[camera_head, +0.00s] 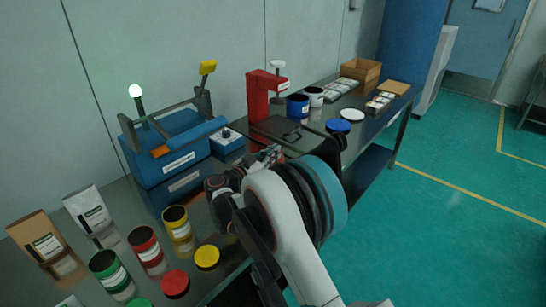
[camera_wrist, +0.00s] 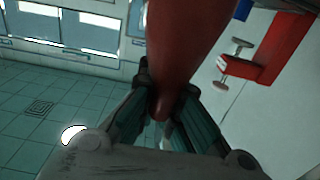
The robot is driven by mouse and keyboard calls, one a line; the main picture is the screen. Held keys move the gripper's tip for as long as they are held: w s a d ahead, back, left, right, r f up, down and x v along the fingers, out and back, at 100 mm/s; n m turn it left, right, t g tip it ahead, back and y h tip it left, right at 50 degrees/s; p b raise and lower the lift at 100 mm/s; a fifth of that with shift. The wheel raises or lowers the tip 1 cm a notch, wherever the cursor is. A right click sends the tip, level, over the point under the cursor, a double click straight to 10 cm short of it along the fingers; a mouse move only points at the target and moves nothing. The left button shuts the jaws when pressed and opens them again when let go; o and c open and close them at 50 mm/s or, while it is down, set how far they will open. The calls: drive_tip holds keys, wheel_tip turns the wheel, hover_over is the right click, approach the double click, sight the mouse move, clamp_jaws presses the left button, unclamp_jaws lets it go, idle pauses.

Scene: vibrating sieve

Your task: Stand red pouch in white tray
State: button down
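In the wrist view a smooth dark red thing, which I take for the red pouch (camera_wrist: 175,45), runs down from the top edge and narrows between the fingers. My gripper (camera_wrist: 170,82) has a finger against each side of it and looks shut on it, off the bench. In the head view my gripper (camera_head: 271,155) is mostly hidden behind my arm, over the bench in front of the red stand, and the pouch cannot be made out. I cannot single out the white tray; small pale trays (camera_head: 341,88) with packets lie at the bench's far end.
A blue sieve machine (camera_head: 165,150) with a green lamp stands at the back left. A red stand (camera_head: 258,96) is behind my gripper. Open jars, lids and pouches (camera_head: 88,209) fill the near left. Blue and white jars (camera_head: 298,104) stand farther along. The floor at right is clear.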

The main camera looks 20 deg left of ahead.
drive_tip(key=shift+f, duration=0.15)
drive_tip(key=c, duration=1.8)
unclamp_jaws()
drive_tip(key=shift+s+a+r, duration=0.1)
drive_tip(key=shift+s+r, duration=0.05)
drive_tip(key=shift+r, duration=0.05)
drive_tip(key=p+v, duration=0.2)
drive_tip(key=v, duration=0.9)
drive_tip(key=shift+s+p, duration=0.3)
drive_tip(key=shift+p, duration=0.05)
drive_tip(key=shift+f, duration=0.1)
